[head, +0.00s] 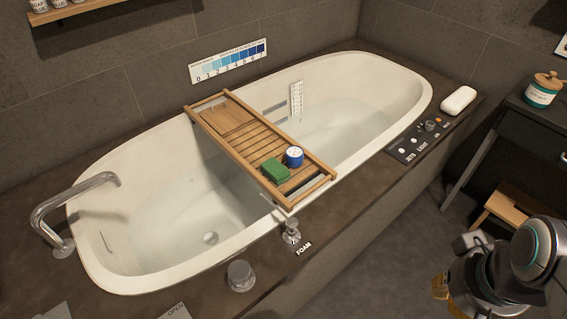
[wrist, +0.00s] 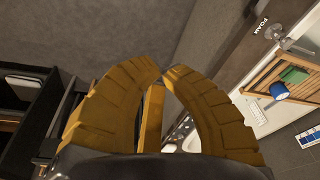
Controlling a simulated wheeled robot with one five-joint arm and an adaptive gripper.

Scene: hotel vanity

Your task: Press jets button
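The dark control panel (head: 420,139) lies on the right part of the tub's front rim, with small pale buttons, a knob and an orange light. The jets button (head: 402,151) appears to be the pale round one beside the "JETS" lettering at the panel's near end. My gripper (head: 440,287) is low at the right in the head view, in front of the tub, well apart from the panel. In the wrist view, my gripper's yellow fingers (wrist: 164,70) curve together with their tips meeting, and nothing is seen held. The right finger hides part of the view.
White soap (head: 458,100) sits beyond the panel. A dark table (head: 535,118) and wooden stool (head: 510,208) stand right. Floor before the tub is open.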

